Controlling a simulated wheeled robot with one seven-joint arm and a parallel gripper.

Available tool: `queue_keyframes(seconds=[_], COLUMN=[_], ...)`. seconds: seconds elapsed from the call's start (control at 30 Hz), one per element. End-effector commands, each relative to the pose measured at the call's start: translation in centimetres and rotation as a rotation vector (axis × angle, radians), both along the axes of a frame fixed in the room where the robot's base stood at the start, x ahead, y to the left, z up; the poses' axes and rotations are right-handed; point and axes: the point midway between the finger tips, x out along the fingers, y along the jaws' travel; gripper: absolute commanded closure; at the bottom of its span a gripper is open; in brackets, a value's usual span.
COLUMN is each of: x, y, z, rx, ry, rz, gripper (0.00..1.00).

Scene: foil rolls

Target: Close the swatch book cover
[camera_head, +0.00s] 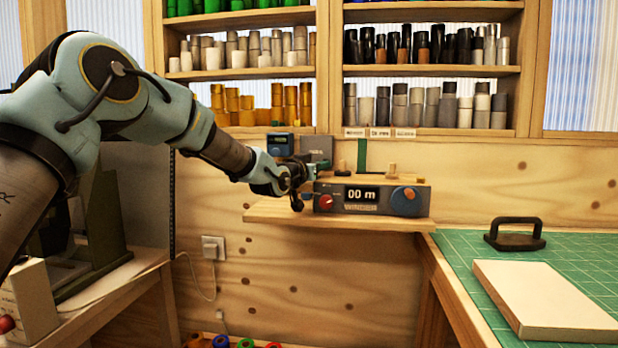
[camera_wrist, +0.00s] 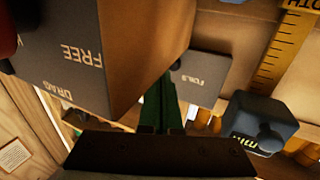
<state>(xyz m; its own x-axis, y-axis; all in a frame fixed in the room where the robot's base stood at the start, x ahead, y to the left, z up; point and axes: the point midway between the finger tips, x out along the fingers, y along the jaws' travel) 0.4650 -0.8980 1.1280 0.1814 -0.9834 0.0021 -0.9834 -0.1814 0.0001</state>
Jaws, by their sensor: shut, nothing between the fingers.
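A grey panel lettered FOILS, which looks like the swatch book cover (camera_head: 317,149), stands raised at the back of the wooden shelf, behind my gripper. The cover also shows in the wrist view (camera_wrist: 199,79), beyond my fingers. The pages and hinge are hidden or too small to tell. My gripper (camera_head: 319,167) is at the left end of the grey meter box, in front of the cover. Its green fingers (camera_wrist: 163,103) are together and empty in the wrist view. I cannot tell whether they touch the cover.
The grey meter box (camera_head: 372,197) with red and blue knobs stands close to my gripper; it fills the upper left of the wrist view (camera_wrist: 95,60). A small blue device (camera_head: 280,145) is left of the cover. The wooden shelf (camera_head: 270,212) is narrow.

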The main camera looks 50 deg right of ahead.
Motion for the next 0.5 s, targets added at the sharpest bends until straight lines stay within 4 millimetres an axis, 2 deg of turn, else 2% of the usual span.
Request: queue_keyframes(seconds=[0.27,0.5], x=[-1.0,-2.5], y=[1.7,4.5], z=[-0.3,-0.3], rx=[0.003,0.003], ry=[0.000,-0.003], rz=[0.000,0.000], gripper=[1.00,1.00])
